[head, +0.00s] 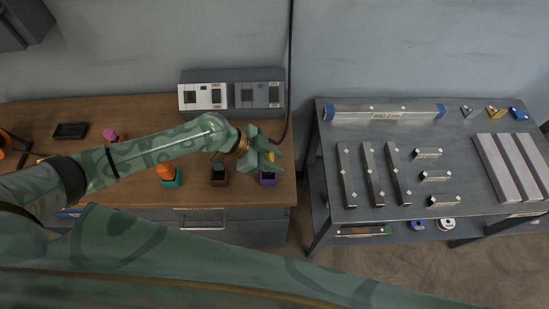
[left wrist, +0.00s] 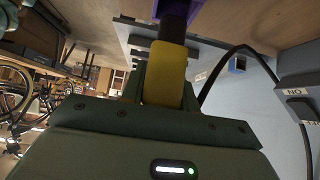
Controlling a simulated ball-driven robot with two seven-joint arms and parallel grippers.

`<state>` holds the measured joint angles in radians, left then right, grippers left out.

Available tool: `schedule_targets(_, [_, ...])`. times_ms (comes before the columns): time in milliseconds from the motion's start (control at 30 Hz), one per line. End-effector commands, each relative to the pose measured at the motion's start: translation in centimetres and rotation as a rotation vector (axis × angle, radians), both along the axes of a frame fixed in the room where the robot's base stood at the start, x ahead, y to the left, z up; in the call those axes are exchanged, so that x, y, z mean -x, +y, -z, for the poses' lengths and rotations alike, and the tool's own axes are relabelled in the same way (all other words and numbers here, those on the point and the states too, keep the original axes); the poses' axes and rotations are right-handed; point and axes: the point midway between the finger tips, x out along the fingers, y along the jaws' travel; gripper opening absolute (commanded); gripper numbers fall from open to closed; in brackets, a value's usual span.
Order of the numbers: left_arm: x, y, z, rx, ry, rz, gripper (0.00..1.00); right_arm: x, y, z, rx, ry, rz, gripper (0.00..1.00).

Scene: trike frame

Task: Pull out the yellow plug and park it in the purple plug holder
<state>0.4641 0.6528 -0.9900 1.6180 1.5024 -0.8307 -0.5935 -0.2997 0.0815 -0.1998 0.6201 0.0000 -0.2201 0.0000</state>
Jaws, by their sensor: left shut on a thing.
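My left gripper (head: 268,158) is just above the purple plug holder (head: 268,180), near the right end of the wooden bench. It is shut on the yellow plug (left wrist: 166,75), which shows between its fingers in the left wrist view. The plug's dark end (left wrist: 180,22) points away from the gripper toward the purple holder (left wrist: 206,62), whose edge shows beside it. I cannot tell whether that end is inside the holder. In the head view the gripper mostly hides the plug. My right gripper is not in view.
A socket box with a white panel (head: 203,96) and a grey panel (head: 258,95) stands behind. A black cable (head: 289,70) hangs beside it. A teal holder (head: 172,181) with an orange plug (head: 165,171) and a brown holder (head: 219,179) stand left. A metal-parts table (head: 440,118) is right.

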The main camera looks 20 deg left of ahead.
Motion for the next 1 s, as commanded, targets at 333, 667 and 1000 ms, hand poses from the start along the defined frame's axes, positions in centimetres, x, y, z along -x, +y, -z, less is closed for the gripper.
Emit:
schedule_targets(333, [0.0, 0.0, 0.0, 0.0, 0.0, 0.0, 0.08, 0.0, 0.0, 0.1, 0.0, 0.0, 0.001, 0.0])
schedule_targets(667, [0.0, 0.0, 0.5, 0.0, 0.0, 0.0, 0.08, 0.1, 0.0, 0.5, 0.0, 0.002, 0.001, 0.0])
schedule_targets(1000, [0.0, 0.0, 1.4, 0.0, 0.0, 0.0, 0.08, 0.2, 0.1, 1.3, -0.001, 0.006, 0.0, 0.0])
